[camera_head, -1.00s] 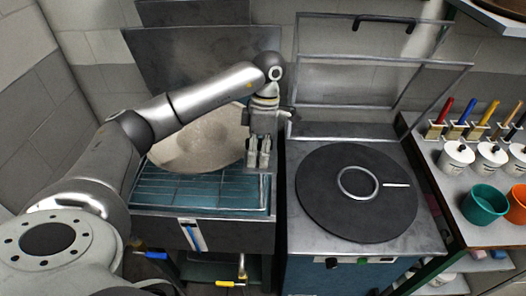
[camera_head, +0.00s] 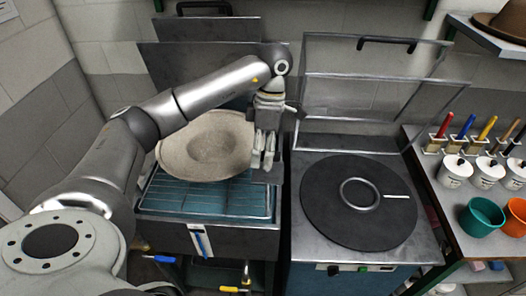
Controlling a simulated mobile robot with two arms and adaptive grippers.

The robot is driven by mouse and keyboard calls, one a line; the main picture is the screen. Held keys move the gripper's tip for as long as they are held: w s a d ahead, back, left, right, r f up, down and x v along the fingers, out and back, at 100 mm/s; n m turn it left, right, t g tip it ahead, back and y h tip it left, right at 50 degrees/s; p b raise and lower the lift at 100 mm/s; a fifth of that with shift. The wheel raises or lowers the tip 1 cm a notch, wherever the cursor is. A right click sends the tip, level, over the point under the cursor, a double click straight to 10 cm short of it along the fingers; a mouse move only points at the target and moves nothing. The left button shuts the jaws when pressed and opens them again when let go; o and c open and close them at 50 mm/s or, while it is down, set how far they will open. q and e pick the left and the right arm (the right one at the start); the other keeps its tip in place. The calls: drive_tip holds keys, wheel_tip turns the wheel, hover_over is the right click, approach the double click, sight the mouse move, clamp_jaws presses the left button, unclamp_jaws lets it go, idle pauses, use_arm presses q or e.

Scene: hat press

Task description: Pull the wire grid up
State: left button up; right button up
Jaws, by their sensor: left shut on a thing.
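The wire grid (camera_head: 205,198) lies over the teal-floored steel basin at left, its bars running left to right. A beige felt hat body (camera_head: 205,145) with a wide brim rests on the far part of it and hides that part. My left gripper (camera_head: 263,163) points down at the grid's right side, beside the hat brim. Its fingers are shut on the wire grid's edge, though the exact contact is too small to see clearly. My right gripper is out of view.
A side table carries brushes, white pots (camera_head: 457,170), a teal bowl (camera_head: 482,217) and an orange bowl (camera_head: 515,217). A brown hat (camera_head: 503,22) sits on a shelf.

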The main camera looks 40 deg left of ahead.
use_arm(q)
wheel_tip(320, 180, up, 8)
drive_tip(key=s+d+p, duration=0.1)
drive_tip(key=p, duration=0.4)
drive_tip(key=shift+s+f, duration=0.15)
drive_tip(key=shift+s, duration=0.05)
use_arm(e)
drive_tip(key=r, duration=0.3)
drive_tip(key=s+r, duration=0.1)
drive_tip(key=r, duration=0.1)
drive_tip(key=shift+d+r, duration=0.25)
use_arm(q)
drive_tip(key=shift+w+a+f, duration=0.1)
drive_tip(key=shift+w, duration=0.05)
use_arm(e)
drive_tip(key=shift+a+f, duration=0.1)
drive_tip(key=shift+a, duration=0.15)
